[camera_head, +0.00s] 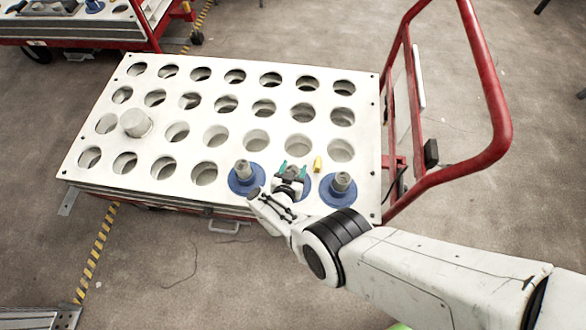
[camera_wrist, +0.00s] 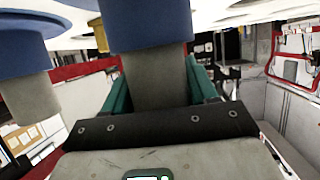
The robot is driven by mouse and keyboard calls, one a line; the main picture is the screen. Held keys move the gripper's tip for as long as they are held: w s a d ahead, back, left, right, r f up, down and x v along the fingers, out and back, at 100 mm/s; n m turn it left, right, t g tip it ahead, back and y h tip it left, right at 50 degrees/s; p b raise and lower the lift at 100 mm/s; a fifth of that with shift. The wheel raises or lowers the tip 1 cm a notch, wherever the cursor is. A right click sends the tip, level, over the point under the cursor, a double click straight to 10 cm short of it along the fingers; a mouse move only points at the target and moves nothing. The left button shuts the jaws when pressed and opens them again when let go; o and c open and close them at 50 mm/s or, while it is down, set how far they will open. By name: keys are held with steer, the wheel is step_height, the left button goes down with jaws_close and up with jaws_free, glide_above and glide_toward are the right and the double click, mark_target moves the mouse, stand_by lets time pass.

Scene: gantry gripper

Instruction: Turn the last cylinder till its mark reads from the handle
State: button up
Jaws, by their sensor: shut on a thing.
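Three blue-flanged cylinders with grey stems stand in the front row of the white holed plate (camera_head: 232,119): a left one (camera_head: 246,178), a middle one (camera_head: 305,188) and a right one (camera_head: 338,190). My gripper (camera_head: 290,172) is at the middle cylinder, its teal fingers shut around the grey stem, which shows between them in the wrist view (camera_wrist: 155,82). In that view the blue flange (camera_wrist: 150,25) lies beyond the fingers. My gripper and wrist hide much of this cylinder in the head view. I cannot make out a mark on any cylinder. The red handle (camera_head: 507,120) rises at the right.
A small yellow piece (camera_head: 317,163) stands just behind the held cylinder. A pale cylinder (camera_head: 136,123) sits farther left on the plate. Most other holes are empty. Another red cart (camera_head: 150,28) stands at the back left.

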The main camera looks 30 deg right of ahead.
steer(key=shift+f+m+g+h+b, duration=0.1)
steer(key=shift+m+g+h+b, duration=0.65)
steer(key=shift+m+b, duration=0.25)
steer(key=shift+s+d+m+g+h+b, duration=0.1)
steer(key=shift+m+g+h+b, duration=0.25)
steer(key=shift+m+g, duration=0.1)
steer(key=shift+m+g+b, duration=0.25)
steer(key=shift+g+b, duration=0.05)
steer(key=shift+b, duration=0.1)
steer(key=shift+h, duration=0.3)
steer(key=shift+s+m+g+h+b, duration=0.15)
steer(key=shift+m+g+h+b, duration=0.15)
steer(key=shift+m+g+b, duration=0.55)
steer(key=shift+d+m+g+b, duration=0.1)
steer(key=shift+m+g+b, duration=0.25)
steer(key=shift+g+b, duration=0.1)
steer(key=o, duration=1.5)
steer(key=shift+s, duration=0.1)
